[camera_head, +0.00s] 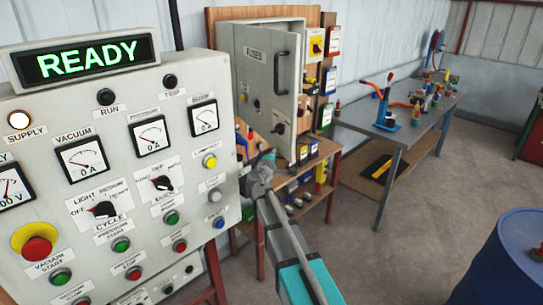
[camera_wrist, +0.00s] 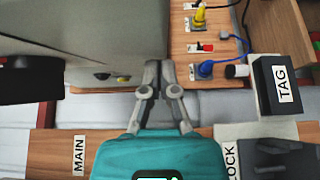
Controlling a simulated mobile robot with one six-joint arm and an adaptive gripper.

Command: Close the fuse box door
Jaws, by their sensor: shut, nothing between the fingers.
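The grey fuse box (camera_head: 254,75) with a FUSES label is mounted on a wooden board beyond the control panel. Its door (camera_head: 292,98), with a dark handle (camera_head: 282,72), appears to stand open, jutting out from the box; the exact angle is hard to tell. My gripper (camera_head: 268,155) is shut and empty, just below the door's lower part in the head view. In the wrist view my gripper (camera_wrist: 158,68) has its fingertips at the right edge of a large grey surface (camera_wrist: 90,30), probably the door. Whether they touch it cannot be told.
The control panel (camera_head: 120,200) with a READY display fills the left, close to my arm. In the wrist view, a board with yellow and blue plugs (camera_wrist: 205,68) and a black TAG box (camera_wrist: 280,85) lie right. A workbench (camera_head: 400,130) and blue barrel (camera_head: 510,260) stand right; floor between is clear.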

